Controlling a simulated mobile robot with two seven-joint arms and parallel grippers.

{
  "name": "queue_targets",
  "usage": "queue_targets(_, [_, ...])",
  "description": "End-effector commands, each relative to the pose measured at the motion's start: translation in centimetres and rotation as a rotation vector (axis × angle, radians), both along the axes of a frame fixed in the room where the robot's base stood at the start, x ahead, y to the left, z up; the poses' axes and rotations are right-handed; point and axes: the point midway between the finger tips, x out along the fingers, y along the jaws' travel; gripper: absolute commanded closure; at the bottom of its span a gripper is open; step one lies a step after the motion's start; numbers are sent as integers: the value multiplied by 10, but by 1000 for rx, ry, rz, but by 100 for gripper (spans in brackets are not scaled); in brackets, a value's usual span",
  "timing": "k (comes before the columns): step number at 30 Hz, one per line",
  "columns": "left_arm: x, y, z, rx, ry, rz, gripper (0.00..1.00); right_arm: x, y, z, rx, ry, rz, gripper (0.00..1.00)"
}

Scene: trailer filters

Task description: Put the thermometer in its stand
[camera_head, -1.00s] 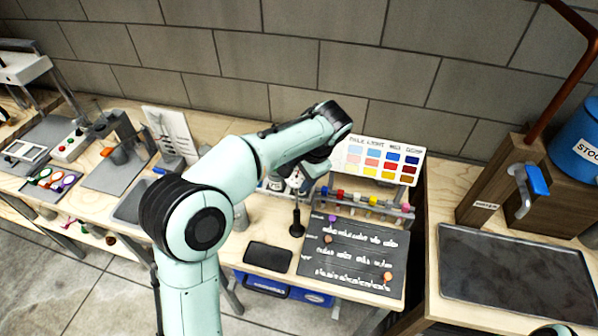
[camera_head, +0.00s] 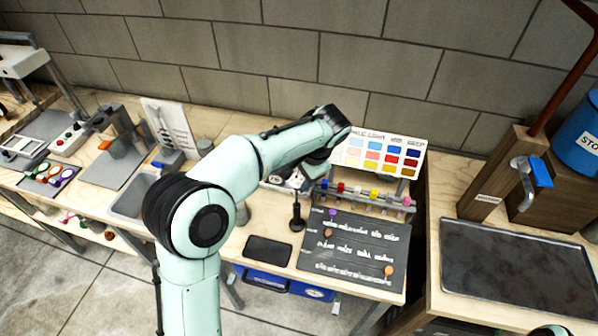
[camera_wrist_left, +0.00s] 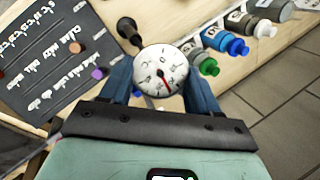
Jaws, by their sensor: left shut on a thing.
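The thermometer (camera_wrist_left: 160,70) shows in the left wrist view as a round white dial with a red needle. My left gripper (camera_wrist_left: 160,88) is shut on it, with a blue-grey finger on either side of the dial. Its stem is hidden below the dial. A small black upright piece on a round foot, which looks like the stand (camera_head: 298,215), is on the bench beside the dark board. In the wrist view, this stand (camera_wrist_left: 127,27) shows just beyond the dial, up and left of it. In the head view the left gripper (camera_head: 314,172) is above and behind the stand, and the thermometer is hard to make out.
A dark board (camera_head: 352,252) with small coloured pieces lies right of the stand, and a black pad (camera_head: 268,250) lies in front. A rack of coloured bottles (camera_head: 362,197) and a colour chart (camera_head: 381,155) stand behind. A dark tray (camera_head: 515,268) is on the right bench.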

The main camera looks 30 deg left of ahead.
Motion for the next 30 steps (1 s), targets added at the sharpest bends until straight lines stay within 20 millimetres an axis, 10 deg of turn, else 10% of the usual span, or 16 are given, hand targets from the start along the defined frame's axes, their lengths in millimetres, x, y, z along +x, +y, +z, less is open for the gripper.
queue_targets(30, [0, 0, -32, 0, 1, 0, 69, -13, 0, -18, 0, 15, 0, 9])
